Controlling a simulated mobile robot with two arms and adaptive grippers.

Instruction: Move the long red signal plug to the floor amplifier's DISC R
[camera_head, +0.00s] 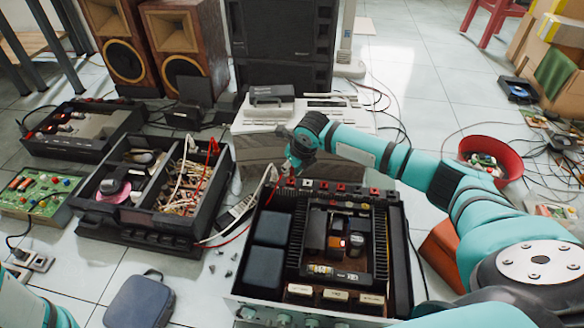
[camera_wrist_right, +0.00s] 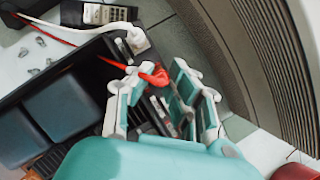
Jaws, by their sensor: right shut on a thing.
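The floor amplifier (camera_head: 400,255) is open-topped, with its insides showing. A row of red and white sockets (camera_head: 341,188) runs along its back edge; their labels are too small to read. My right gripper (camera_head: 291,166) is low at the amplifier's back left corner. My left gripper is out of view.
A white plug (camera_wrist_right: 136,40) with a white cable sits beside the red plug. A grey-white device (camera_head: 258,118) stands behind the amplifier. An open black parts crate (camera_head: 222,184) is to the left, a red bowl (camera_head: 515,148) to the right.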

